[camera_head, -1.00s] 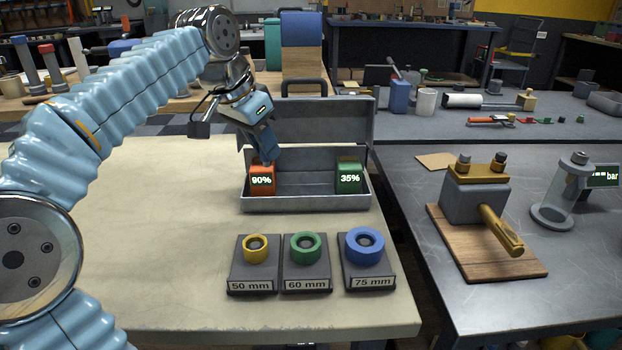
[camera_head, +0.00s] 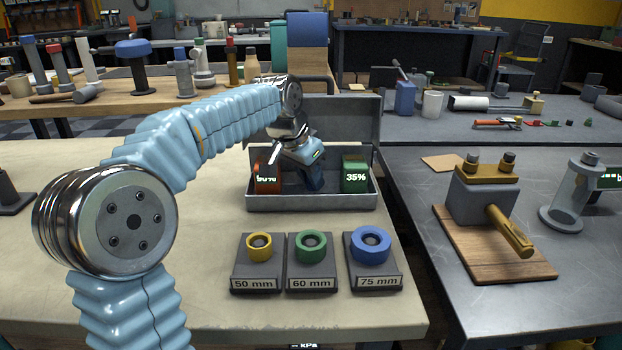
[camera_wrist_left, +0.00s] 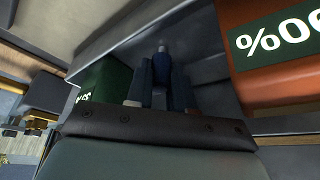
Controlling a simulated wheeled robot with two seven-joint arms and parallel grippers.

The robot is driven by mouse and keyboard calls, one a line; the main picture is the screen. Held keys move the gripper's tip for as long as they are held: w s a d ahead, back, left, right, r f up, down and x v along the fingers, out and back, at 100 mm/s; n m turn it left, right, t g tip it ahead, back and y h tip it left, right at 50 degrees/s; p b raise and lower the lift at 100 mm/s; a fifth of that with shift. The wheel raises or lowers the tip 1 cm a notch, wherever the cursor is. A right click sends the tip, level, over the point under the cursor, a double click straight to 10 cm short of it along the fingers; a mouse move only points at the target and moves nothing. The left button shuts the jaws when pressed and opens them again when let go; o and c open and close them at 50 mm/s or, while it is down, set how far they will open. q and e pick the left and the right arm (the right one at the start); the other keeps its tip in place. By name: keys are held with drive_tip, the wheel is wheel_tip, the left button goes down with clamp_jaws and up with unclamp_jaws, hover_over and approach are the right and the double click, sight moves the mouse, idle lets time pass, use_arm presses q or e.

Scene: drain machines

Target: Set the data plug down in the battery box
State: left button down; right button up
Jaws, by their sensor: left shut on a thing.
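The battery box (camera_head: 312,202) is a grey metal box with its lid raised, on the light table. An orange battery (camera_head: 267,184) stands at its left end and a green battery (camera_head: 355,176) marked 35% at its right end. My left gripper (camera_head: 313,184) points down into the box between the two batteries. In the left wrist view the gripper (camera_wrist_left: 162,85) is shut on the data plug (camera_wrist_left: 162,64), a small dark blue piece with a greyish tip. Its lower end is hard to see, so I cannot tell whether it touches the floor. My right gripper is not in view.
Three dark stands with yellow (camera_head: 259,247), green (camera_head: 311,246) and blue (camera_head: 371,244) rings sit in front of the box. A wooden board (camera_head: 500,250) with a clamp lies on the dark table at right. The light table left of the box is mostly clear.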

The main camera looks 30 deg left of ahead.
use_arm(q)
drive_tip(key=shift+f, duration=0.1)
drive_tip(key=c, duration=1)
unclamp_jaws()
drive_tip(key=p+v, duration=0.2)
drive_tip(key=v, duration=1)
